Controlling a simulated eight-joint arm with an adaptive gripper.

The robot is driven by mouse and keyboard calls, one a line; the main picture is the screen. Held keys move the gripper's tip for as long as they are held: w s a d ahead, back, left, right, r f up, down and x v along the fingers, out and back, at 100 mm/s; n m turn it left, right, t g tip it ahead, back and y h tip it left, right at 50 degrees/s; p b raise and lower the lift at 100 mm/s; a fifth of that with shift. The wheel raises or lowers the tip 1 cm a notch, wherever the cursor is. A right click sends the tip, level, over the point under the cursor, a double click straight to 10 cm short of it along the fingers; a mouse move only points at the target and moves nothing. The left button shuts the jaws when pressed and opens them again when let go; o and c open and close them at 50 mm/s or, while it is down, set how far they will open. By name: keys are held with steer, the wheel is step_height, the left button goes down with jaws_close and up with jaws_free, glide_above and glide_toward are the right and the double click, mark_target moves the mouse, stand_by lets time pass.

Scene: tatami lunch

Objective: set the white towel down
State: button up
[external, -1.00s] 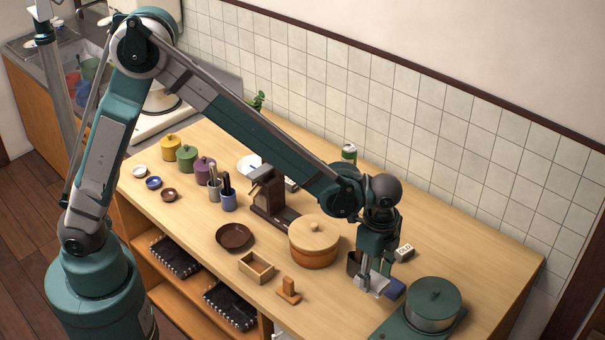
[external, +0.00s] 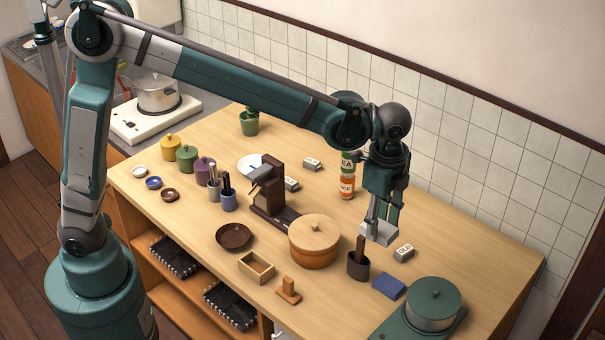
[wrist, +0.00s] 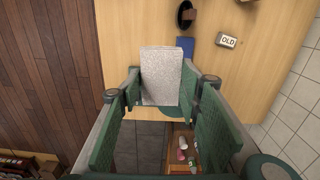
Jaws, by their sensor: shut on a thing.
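The white towel (external: 380,234) is a small pale folded block held up above the counter, seen just under my gripper (external: 378,222) in the external view. In the wrist view the towel (wrist: 162,75) sits between the green fingers of my gripper (wrist: 163,98), and its speckled pale face shows. My gripper is shut on it. A blue folded cloth (external: 388,286) lies on the wooden counter (external: 470,260) below and in front of the towel, apart from it.
A dark cup with a brown thing in it (external: 358,266) and a block marked OLD (external: 404,253) stand near. A green pot (external: 433,304) is at front right, a lidded wooden tub (external: 314,246) at left, cans (external: 347,185) behind. The right side of the counter is clear.

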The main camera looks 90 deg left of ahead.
steer(key=s+a+n, duration=0.3)
steer(key=a+n, duration=0.6)
steer(key=a, duration=3.4)
steer(key=s+a+n, duration=0.3)
steer(key=s+a, duration=0.5)
steer(key=a, duration=0.4)
steer(key=s+a+n, duration=0.3)
steer(key=s+a, duration=0.6)
steer(key=a, duration=0.3)
steer(key=s+a+n, duration=0.2)
steer(key=s+a, duration=0.6)
steer(key=a, duration=0.4)
step_height(320, 180, down, 18)
steer(key=shift+s+a+n+p, duration=0.15)
steer(key=shift+a+n+p, duration=0.15)
steer(key=shift+a, duration=0.1)
steer(key=shift+f, duration=0.15)
steer(key=shift+f, duration=3.05)
